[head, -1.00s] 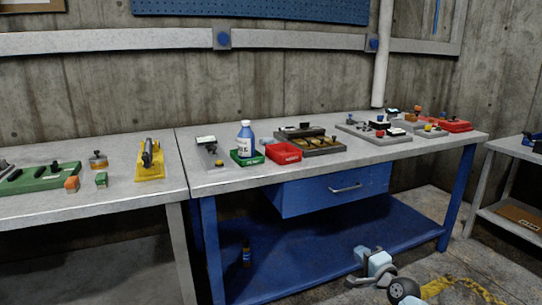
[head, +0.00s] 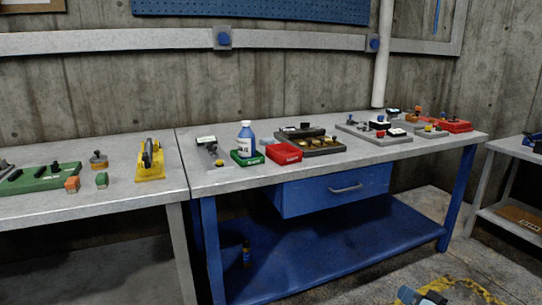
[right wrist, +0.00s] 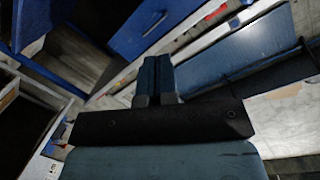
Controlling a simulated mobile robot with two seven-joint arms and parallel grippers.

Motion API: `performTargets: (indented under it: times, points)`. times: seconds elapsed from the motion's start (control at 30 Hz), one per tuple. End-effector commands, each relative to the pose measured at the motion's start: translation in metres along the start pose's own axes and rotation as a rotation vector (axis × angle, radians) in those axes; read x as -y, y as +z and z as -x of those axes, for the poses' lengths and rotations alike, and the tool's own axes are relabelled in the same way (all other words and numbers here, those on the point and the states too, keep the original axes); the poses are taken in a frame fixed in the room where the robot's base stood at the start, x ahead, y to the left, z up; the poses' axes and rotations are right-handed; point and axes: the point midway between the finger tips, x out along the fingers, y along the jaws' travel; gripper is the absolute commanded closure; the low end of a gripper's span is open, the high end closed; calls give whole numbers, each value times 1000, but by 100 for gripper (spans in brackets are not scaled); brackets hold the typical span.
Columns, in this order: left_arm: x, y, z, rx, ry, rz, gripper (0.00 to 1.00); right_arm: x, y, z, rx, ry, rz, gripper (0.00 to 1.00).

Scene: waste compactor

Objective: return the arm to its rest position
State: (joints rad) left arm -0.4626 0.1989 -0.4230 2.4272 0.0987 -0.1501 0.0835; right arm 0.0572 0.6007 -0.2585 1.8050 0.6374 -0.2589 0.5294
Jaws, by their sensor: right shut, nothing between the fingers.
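My right gripper (right wrist: 157,80) shows in the right wrist view with its two blue fingers together, shut and with nothing between them. In the head view only a small blue and pale part of my right arm shows at the bottom edge, right of the middle. It is low, in front of the blue bench (head: 330,235), and touches nothing that I can see. The rest of the arm is below the picture. My left gripper is not in view.
The bench top carries a blue and white bottle (head: 246,140), a green tray (head: 248,160), a red bin (head: 284,153) and several fixtures. A blue drawer (head: 335,188) is shut below. A grey table (head: 110,203) stands left. Open floor shows at lower right.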

Motion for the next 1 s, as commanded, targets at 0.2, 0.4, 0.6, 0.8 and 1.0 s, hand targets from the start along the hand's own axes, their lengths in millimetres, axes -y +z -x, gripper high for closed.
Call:
performTargets:
  times: [0.2,0.4,0.6,0.8,1.0]
  points:
    - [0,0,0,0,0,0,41,105,83,81,33,-162,332,100]
    - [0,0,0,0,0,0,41,179,110,144,-5,-277,527,100]
    - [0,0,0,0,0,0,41,237,114,199,-64,-356,657,100]
    - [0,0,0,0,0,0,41,263,105,200,-141,-337,602,100]
    - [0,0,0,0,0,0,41,281,94,190,-210,-296,492,100]
